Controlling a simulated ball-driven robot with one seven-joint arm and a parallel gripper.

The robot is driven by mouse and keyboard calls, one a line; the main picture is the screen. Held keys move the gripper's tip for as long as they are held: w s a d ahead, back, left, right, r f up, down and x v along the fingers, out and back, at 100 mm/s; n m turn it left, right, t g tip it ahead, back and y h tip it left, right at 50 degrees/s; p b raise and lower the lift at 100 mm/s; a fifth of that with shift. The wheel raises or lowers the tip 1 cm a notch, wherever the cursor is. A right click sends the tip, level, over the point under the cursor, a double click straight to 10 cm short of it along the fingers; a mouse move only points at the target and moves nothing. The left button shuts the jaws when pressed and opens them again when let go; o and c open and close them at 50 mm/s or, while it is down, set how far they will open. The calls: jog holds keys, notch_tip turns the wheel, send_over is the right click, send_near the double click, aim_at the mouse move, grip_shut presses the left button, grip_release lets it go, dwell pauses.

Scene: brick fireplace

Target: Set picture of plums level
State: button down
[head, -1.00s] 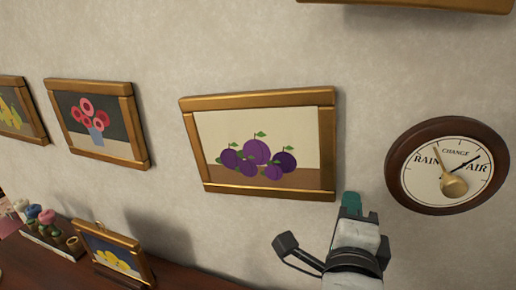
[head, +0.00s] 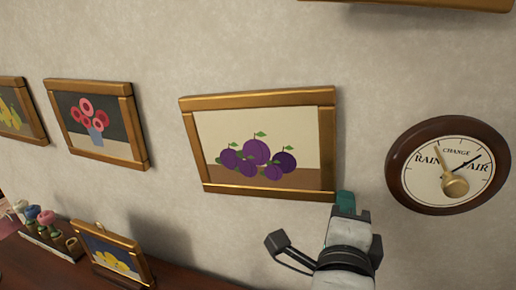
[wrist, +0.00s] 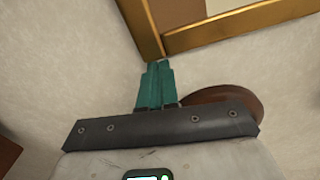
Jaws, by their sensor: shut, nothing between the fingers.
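The picture of plums (head: 258,150), purple plums in a gold wooden frame, hangs on the wall at mid-view in the head view. Its top edge climbs a little to the right and its bottom edge drops to the right; with the slanted view I cannot tell its exact tilt. My gripper (head: 345,200), with green fingers, is shut and empty at the frame's lower right corner. In the wrist view the fingertips (wrist: 158,66) are just below a corner of the gold frame (wrist: 148,27). I cannot tell whether they touch it.
A round barometer (head: 392,180) hangs right of my gripper. A flower picture (head: 97,125) hangs to the left. A small standing picture (head: 112,255) and ornaments are on the wooden shelf (head: 190,277) below. Bare wall surrounds the plum picture.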

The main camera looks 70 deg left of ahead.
jog(key=shift+s+a+b, duration=0.4)
jog(key=shift+s+a, duration=0.35)
jog(key=shift+s, duration=0.1)
dwell(1.1)
jog(key=shift+w+d, duration=0.7)
jog(key=shift+w, duration=0.05)
jog(key=p+v, duration=0.1)
jog(key=v, duration=0.7)
dwell(0.3)
dwell(0.4)
